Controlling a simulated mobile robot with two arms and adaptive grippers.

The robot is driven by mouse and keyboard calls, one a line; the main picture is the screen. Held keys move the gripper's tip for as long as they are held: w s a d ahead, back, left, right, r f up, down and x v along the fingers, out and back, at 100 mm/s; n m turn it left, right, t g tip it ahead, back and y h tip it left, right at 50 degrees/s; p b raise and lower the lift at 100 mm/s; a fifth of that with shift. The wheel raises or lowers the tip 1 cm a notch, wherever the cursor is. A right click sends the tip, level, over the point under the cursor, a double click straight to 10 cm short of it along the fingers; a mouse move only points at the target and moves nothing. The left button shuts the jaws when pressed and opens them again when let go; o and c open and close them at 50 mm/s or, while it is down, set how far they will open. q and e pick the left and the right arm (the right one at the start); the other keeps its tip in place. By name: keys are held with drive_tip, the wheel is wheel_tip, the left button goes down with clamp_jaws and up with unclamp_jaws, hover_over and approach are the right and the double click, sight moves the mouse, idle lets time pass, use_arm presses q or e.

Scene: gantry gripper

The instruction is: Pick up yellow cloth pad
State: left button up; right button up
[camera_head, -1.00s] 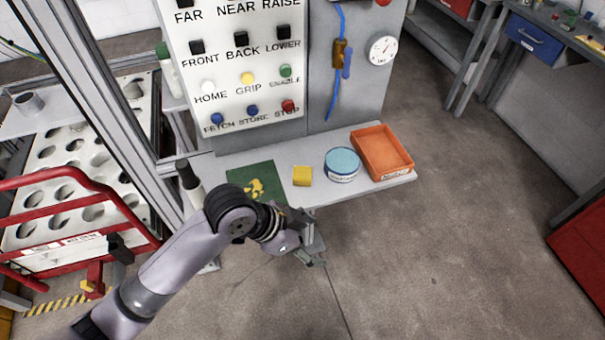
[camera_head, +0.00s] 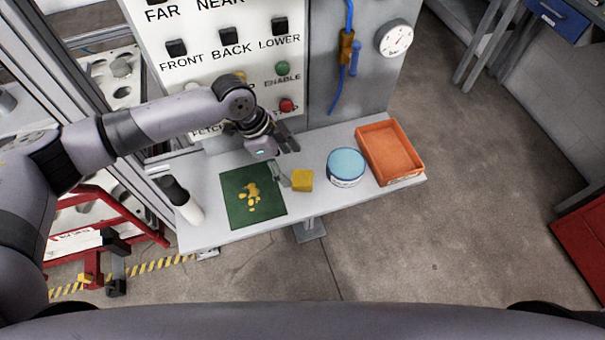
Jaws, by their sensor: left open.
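The yellow cloth pad (camera_head: 302,181) is a small square block lying on the grey shelf (camera_head: 320,204) below the control panel. My left gripper (camera_head: 287,163) is over the shelf, just behind and to the left of the pad, with its fingers open and nothing seen between them. One finger reaches down close to the pad's left side; I cannot tell whether it touches. My right gripper does not show.
A green mat (camera_head: 239,212) with yellow pieces lies left of the pad. A blue-lidded round tin (camera_head: 346,166) and an orange tray (camera_head: 390,152) stand to its right. A white bottle (camera_head: 183,200) is at the shelf's left end. The panel (camera_head: 214,75) with buttons rises behind my left arm.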

sight(301, 177)
use_arm(q)
drive_tip(key=shift+x, duration=1.05)
drive_tip(key=shift+w+d+f+p, duration=0.2)
drive_tip(key=shift+d+f+p, duration=0.1)
drive_tip(key=shift+f+p, duration=0.25)
drive_tip(key=shift+w+d+f+p, duration=0.2)
drive_tip(key=shift+d+f+p, duration=0.05)
drive_tip(key=shift+f+p, duration=0.25)
drive_tip(key=x, duration=0.2)
drive_tip(key=shift+s+d+f, duration=0.1)
drive_tip(key=shift+d+f, duration=0.05)
drive_tip(key=shift+f, duration=0.1)
drive_tip(key=shift+d+f, duration=0.1)
drive_tip(key=shift+f, duration=0.25)
drive_tip(key=c, duration=1.1)
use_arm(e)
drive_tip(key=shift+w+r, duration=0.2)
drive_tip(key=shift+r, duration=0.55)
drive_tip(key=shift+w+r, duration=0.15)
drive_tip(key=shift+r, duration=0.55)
